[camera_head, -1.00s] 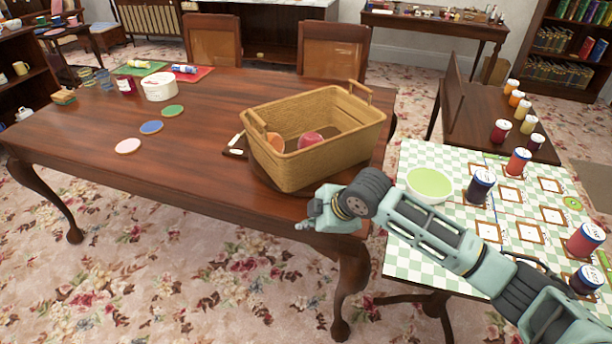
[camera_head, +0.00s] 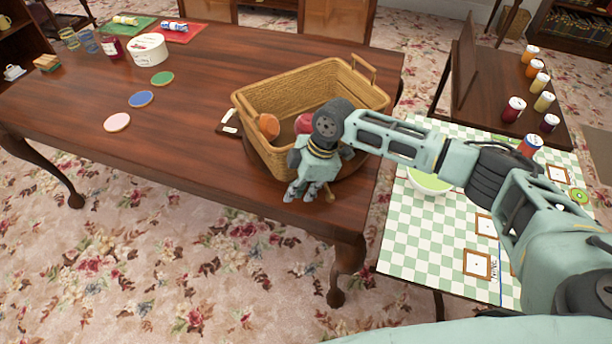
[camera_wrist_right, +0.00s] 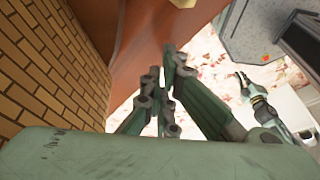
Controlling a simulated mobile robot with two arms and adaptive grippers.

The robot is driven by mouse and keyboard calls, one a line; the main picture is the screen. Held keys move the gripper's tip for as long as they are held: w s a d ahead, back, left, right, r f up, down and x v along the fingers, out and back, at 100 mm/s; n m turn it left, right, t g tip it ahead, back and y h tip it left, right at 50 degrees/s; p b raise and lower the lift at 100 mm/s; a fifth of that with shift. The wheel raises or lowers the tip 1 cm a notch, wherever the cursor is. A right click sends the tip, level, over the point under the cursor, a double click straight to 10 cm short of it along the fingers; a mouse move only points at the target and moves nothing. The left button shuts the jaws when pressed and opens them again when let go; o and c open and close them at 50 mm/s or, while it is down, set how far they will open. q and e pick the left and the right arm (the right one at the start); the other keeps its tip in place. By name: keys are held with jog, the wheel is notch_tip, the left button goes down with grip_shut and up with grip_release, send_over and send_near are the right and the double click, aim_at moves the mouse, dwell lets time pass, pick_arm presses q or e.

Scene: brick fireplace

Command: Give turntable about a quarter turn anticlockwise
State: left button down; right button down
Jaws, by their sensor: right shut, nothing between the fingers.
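The turntable (camera_head: 350,168) is a low brown disc near the table's front right corner. It is mostly hidden beneath a tan woven basket (camera_head: 278,92) and behind my arm. The basket holds an orange item (camera_head: 268,125) and a red item (camera_head: 303,123). My right gripper (camera_head: 299,192) is shut and empty, pointing down in front of the basket by the table's front edge. In the right wrist view, my fingers (camera_wrist_right: 162,85) are beside the basket's wall (camera_wrist_right: 50,65); I cannot tell whether they touch it.
Coasters (camera_head: 141,99) and a white tub (camera_head: 147,48) stand farther left on the wooden table (camera_head: 210,135). A checked table (camera_head: 420,235) with a green bowl (camera_head: 430,184) is at right, under my arm.

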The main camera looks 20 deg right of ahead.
jog(key=shift+x, duration=1.05)
jog(key=d, duration=0.1)
jog(key=d+r+p, duration=0.1)
jog(key=shift+d, duration=0.3)
jog(key=shift+s+d, duration=0.15)
jog(key=shift+d, duration=0.5)
pick_arm(q)
jog(key=shift+r, duration=0.9)
pick_arm(e)
jog(key=shift+d, duration=0.1)
